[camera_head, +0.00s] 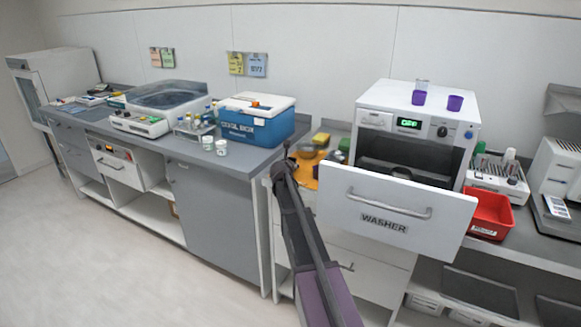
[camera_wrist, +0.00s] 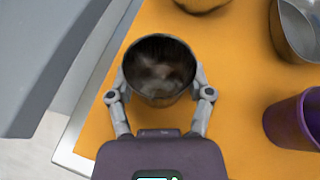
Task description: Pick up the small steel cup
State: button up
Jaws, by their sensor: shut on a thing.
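The small steel cup (camera_wrist: 159,70) is in the wrist view, a round metal cup with a dark inside, seen from above over an orange mat (camera_wrist: 120,105). My gripper (camera_wrist: 159,92) is shut on it, with one finger against each side. I cannot tell whether the cup still touches the mat. In the head view my gripper (camera_head: 287,155) is at the left edge of the orange mat (camera_head: 299,172), and the cup cannot be made out there.
A larger steel bowl (camera_wrist: 302,28), a purple cup (camera_wrist: 295,119) and another round vessel (camera_wrist: 203,3) stand close by on the mat. The washer's open white door (camera_head: 395,208) juts out to the right. A blue cool box (camera_head: 256,121) stands on the left counter.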

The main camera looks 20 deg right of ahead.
jog(key=shift+r, duration=0.1)
notch_tip(320, 180, up, 10)
jog(key=p, duration=1)
dwell(0.8)
notch_tip(320, 180, up, 2)
jog(key=shift+p, duration=1.1)
jog(key=shift+a, duration=0.1)
